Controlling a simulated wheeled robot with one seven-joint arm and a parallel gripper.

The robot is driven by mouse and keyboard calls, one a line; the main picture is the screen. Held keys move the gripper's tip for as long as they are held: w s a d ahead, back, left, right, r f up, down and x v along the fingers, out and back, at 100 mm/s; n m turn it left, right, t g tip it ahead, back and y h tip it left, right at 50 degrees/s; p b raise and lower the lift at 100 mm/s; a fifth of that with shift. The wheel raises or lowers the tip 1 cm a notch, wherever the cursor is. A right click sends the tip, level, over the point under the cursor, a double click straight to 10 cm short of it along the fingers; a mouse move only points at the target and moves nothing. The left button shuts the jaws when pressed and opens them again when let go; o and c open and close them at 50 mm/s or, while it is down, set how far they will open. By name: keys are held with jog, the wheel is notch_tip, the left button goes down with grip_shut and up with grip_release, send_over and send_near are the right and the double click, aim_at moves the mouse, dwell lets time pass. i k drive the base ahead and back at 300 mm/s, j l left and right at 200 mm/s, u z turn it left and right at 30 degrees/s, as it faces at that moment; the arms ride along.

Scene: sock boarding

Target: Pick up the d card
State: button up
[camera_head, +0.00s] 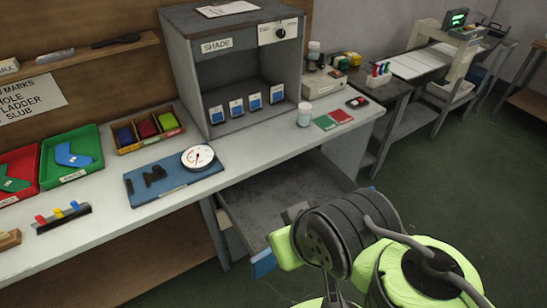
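Several small white cards with blue swatches stand in a row inside the grey box marked SHADE (216,46). From left to right they are the first card (216,114), the second card (236,107), the third card (255,102) and the rightmost card (277,93). Any letters on them are too small to read, so I cannot tell which is the d card. My green and dark arm fills the lower right, below and in front of the bench. I cannot make out my gripper's fingers.
The bench (250,148) also holds a blue board (142,186) with a round dial gauge (198,157), a white jar (304,115), green (325,122) and red (341,116) pieces, and green (90,140) and red trays at left. A grey lower shelf (285,185) lies under the bench.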

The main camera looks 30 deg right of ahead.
aim_at(217, 115)
jog(key=l+z, duration=0.15)
jog(key=z, duration=0.65)
jog(key=i+j+u, duration=0.1)
jog(key=j+u, duration=0.15)
jog(key=i+j+u, duration=0.1)
jog(key=j+u, duration=0.2)
jog(key=j, duration=0.15)
jog(key=i+j+u, duration=0.35)
jog(key=j+u, duration=0.15)
jog(key=i+j+u, duration=0.15)
jog(key=i, duration=0.5)
